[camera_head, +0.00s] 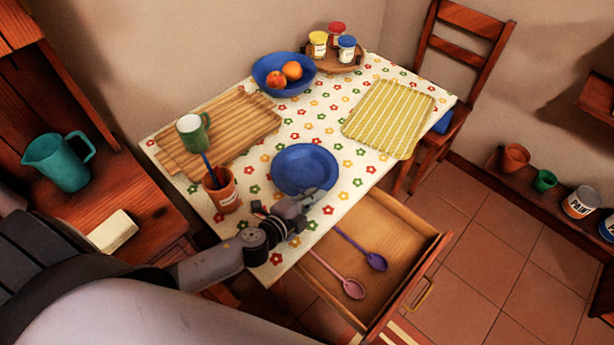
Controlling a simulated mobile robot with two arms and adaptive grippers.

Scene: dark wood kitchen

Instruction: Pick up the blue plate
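The blue plate (304,168) lies flat on the flowered tablecloth in the middle of the table. My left gripper (318,197) is at the plate's near edge, its fingers overlapping the rim in the head view. I cannot tell whether the fingers touch the plate or whether they are open or shut. The plate appears to rest on the table. My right gripper is not in the picture.
An orange cup (222,190) stands left of the plate. A wooden board (235,115) with a green mug (193,133), a blue fruit bowl (270,68) and a yellow mat (389,117) surround it. An open drawer (385,225) with two spoons juts out below.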

